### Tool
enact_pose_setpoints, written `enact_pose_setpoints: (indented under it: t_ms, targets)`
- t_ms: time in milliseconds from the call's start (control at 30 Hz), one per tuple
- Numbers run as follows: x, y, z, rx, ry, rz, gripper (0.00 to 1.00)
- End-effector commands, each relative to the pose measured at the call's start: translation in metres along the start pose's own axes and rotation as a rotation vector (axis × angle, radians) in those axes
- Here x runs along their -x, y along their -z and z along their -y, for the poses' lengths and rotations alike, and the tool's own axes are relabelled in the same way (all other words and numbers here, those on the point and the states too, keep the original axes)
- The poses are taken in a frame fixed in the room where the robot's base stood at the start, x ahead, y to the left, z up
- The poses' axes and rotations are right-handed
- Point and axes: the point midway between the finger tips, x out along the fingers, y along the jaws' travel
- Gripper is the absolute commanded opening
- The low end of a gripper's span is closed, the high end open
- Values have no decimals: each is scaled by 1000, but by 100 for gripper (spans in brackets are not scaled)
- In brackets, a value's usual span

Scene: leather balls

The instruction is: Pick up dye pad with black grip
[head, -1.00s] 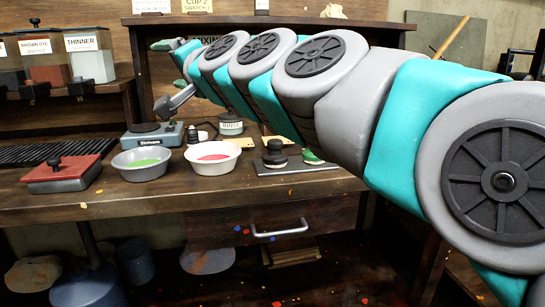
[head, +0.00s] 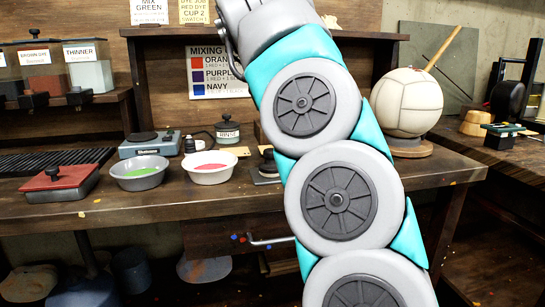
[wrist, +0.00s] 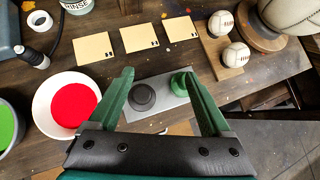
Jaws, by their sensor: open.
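The dye pad with the black grip (wrist: 142,96) is a dark round piece with a knob. It sits on a grey tray (wrist: 160,112) on the bench. A green round pad (wrist: 180,82) stands on the same tray to its right, partly behind my right finger. In the head view the black-gripped pad (head: 268,163) shows just left of my arm, which hides the green one. My gripper (wrist: 157,78) is open and empty, its green fingers spread above the tray. The black-gripped pad lies between the fingers in the picture, nearer the left one. The gripper is out of the head view.
A white bowl of red dye (wrist: 72,107) is left of the tray, with a green-dye bowl (head: 140,172) beyond. Cards (wrist: 135,38) lie behind it. Two small balls (wrist: 221,23) sit on a board at right, near a large ball (head: 407,101) on a stand.

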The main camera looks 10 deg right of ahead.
Motion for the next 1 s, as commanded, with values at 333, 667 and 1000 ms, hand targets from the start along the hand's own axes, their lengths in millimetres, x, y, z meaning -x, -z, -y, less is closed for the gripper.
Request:
enact_pose_setpoints:
  t_ms: [333,667,1000]
  targets:
    - [-8,54,-32,-45,-72,-213,82]
    - [-31,59,-31,-45,-72,-210,82]
    - [-64,68,-27,-44,-69,-209,82]
